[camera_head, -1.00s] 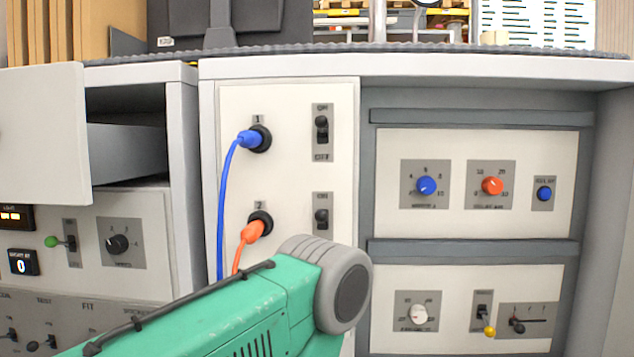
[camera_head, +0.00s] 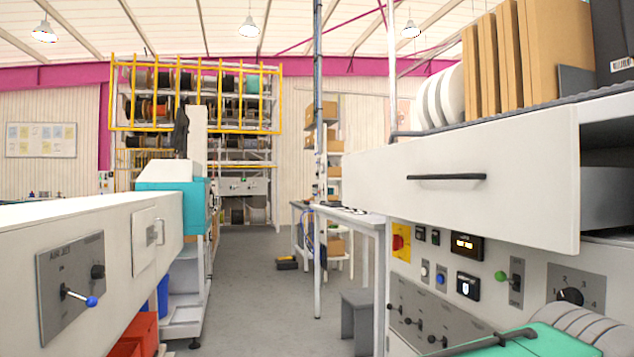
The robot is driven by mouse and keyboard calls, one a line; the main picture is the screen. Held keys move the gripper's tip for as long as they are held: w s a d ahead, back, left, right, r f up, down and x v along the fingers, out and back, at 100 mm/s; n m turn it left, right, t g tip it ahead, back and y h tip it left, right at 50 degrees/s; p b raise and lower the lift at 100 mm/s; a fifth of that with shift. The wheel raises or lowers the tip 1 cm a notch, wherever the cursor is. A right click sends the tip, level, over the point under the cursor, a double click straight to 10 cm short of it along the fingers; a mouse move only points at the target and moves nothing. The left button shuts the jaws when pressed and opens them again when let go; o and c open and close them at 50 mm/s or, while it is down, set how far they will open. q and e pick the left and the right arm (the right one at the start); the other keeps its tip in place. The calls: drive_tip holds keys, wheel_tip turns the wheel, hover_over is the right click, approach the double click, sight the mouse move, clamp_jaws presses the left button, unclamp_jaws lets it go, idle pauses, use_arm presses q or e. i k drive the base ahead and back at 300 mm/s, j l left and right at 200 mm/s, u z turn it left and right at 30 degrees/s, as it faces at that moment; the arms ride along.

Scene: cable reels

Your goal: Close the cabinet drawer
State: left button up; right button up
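The cabinet drawer (camera_head: 460,184) stands open at the right of the head view. Its white front with a dark bar handle (camera_head: 447,178) sticks out from the cabinet, and its grey side wall (camera_head: 606,195) shows behind the front's right edge. A green and grey part of my arm shows at the bottom right, below the drawer. Neither of my grippers is in view, and nothing of mine is seen touching the drawer.
Below the drawer is a panel with a green-tipped switch (camera_head: 502,276) and knobs. A white counter (camera_head: 95,250) with a blue-tipped lever (camera_head: 90,301) stands at the left. Grey floor (camera_head: 245,275) is clear between them. A grey stool (camera_head: 357,318) stands by the cabinet.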

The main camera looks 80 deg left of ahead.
sight(520, 180)
drive_tip(key=u, duration=1.9)
drive_tip(key=i+j, duration=0.15)
drive_tip(key=j+z, duration=0.05)
drive_tip(key=j, duration=0.05)
